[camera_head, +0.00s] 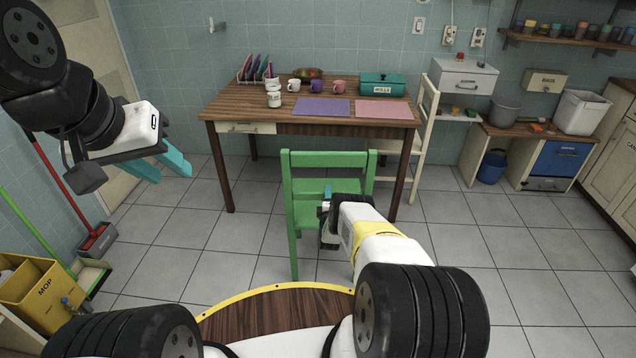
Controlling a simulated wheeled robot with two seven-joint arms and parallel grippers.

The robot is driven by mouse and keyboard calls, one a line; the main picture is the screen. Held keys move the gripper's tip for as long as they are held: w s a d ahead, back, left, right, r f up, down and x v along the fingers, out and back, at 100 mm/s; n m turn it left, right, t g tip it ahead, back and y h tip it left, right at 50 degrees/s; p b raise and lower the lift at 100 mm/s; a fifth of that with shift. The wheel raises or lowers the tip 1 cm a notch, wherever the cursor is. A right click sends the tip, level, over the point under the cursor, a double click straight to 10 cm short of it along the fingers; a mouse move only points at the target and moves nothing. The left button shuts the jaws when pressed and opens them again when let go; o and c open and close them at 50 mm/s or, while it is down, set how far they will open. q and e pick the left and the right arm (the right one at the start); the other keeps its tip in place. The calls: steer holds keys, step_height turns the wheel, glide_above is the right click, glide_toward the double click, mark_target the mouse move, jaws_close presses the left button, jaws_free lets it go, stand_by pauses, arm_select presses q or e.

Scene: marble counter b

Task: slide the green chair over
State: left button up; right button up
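The green chair (328,159) stands on the tiled floor in front of the wooden table, its back towards me. My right gripper (327,191) is at the middle of the chair's back, below the top rail. A bit of its teal finger shows against the chair, but my own wrist hides the rest. I cannot tell whether it is closed on the chair. My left gripper (161,166) is raised at the left, far from the chair. Its two teal fingers are apart with nothing between them.
The wooden table (235,107) holds mugs, a jar, plates in a rack, two placemats and a teal box. A cream chair (425,130) stands at its right end. A yellow mop bucket (42,295) and a dustpan are at the left. Floor right of the green chair is clear.

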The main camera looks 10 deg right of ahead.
jaws_close()
stand_by(1.1)
